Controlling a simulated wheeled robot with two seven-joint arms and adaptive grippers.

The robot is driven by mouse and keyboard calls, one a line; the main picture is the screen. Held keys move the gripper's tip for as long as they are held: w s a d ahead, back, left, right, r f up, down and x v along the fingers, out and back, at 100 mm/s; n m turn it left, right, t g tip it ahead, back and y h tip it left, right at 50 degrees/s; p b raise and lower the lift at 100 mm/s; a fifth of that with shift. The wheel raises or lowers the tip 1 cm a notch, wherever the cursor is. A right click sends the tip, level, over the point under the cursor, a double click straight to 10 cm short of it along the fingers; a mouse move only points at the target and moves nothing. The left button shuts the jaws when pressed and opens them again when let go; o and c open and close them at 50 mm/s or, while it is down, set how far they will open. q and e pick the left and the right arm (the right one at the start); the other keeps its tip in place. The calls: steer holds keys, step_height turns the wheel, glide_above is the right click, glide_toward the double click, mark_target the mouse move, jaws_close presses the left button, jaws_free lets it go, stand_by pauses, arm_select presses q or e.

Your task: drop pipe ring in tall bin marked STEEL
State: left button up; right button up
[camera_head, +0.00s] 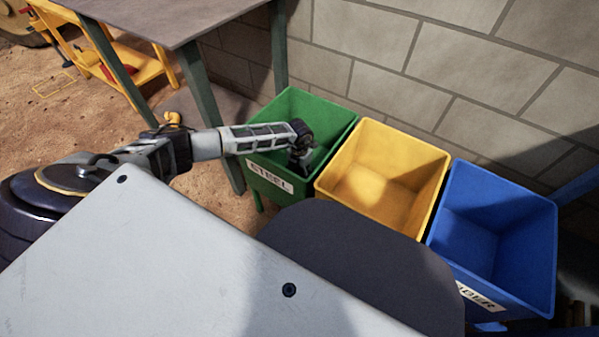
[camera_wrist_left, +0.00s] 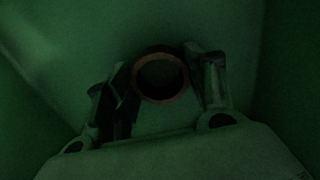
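The green bin marked STEEL (camera_head: 338,137) stands at the left end of a row of bins against the wall. My left arm reaches over its near side, and my left gripper (camera_head: 299,160) points down inside it. In the dark left wrist view, the pipe ring (camera_wrist_left: 160,98) shows as a round, brownish ring between the two fingers of my left gripper (camera_wrist_left: 163,80). The fingers appear to touch it on both sides. Green bin walls surround the gripper. The ring cannot be made out in the head view. My right gripper is not in view.
A yellow bin (camera_head: 357,193) and a blue bin (camera_head: 545,240) stand to the right of the green one. A grey table (camera_head: 165,15) is at the upper left, with a yellow frame (camera_head: 150,72) behind it. A block wall (camera_head: 455,75) closes the back.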

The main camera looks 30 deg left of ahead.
arm_select(q)
steer(key=shift+o, duration=1)
steer(key=shift+r, duration=0.1)
steer(key=shift+r+p, duration=0.4)
steer(key=shift+r, duration=0.35)
step_height(320, 180, up, 11)
steer(key=p, duration=0.4)
steer(key=shift+f, duration=0.2)
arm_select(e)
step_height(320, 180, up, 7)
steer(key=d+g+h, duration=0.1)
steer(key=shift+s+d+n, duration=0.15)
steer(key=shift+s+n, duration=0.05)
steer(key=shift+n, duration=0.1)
arm_select(q)
steer(key=shift+r, duration=0.15)
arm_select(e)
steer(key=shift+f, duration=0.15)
